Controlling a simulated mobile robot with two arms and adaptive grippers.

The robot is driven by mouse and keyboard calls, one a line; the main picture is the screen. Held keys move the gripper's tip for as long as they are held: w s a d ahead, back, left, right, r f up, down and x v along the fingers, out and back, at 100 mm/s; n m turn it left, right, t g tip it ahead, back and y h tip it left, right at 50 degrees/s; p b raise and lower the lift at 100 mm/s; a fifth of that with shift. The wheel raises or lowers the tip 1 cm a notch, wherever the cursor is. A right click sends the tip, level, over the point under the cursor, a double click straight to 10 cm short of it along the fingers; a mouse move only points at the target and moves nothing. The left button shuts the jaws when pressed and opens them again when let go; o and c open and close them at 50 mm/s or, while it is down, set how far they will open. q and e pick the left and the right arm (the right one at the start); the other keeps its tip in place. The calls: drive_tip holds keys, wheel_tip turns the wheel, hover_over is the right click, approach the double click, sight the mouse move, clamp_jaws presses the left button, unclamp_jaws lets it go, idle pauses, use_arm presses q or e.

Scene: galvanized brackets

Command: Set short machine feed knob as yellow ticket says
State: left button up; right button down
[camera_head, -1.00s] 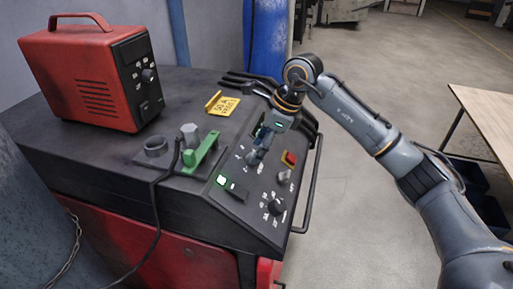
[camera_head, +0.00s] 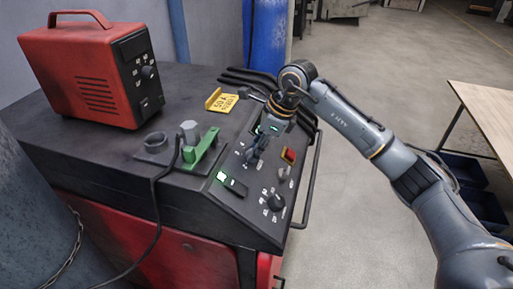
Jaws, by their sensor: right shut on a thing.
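The short machine (camera_head: 100,178) is a low dark cabinet with a red front and a sloped control panel at its right end. A yellow ticket (camera_head: 222,102) stands on its top; its print is too small to read surely. My right gripper (camera_head: 254,158) points down at the upper part of the panel. It is shut on a small knob there, which its fingers mostly hide; white scale marks show beside it. A black knob (camera_head: 276,202) with white marks around it sits lower on the panel, clear of the gripper. My left gripper is out of view.
A red switch (camera_head: 289,155), a grey knob (camera_head: 284,173) and a green-lit display (camera_head: 231,184) are close to the gripper. A green clamp (camera_head: 203,149) and a red box unit (camera_head: 95,75) stand on the machine top. A handrail (camera_head: 311,180) runs along the panel's right edge.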

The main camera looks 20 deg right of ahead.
drive_tip(key=shift+m, duration=0.8)
drive_tip(key=m+g+y, duration=0.1)
drive_tip(key=m, duration=0.2)
drive_tip(key=shift+w+d+b, duration=0.1)
drive_tip(key=shift+b, duration=0.25)
drive_tip(key=m+y, duration=0.1)
drive_tip(key=m, duration=0.2)
drive_tip(key=shift+d+f, duration=0.1)
drive_tip(key=shift+m+y, duration=0.3)
drive_tip(key=shift+m, duration=1.3)
drive_tip(key=c, duration=1)
unclamp_jaws()
drive_tip(key=shift+c, duration=0.2)
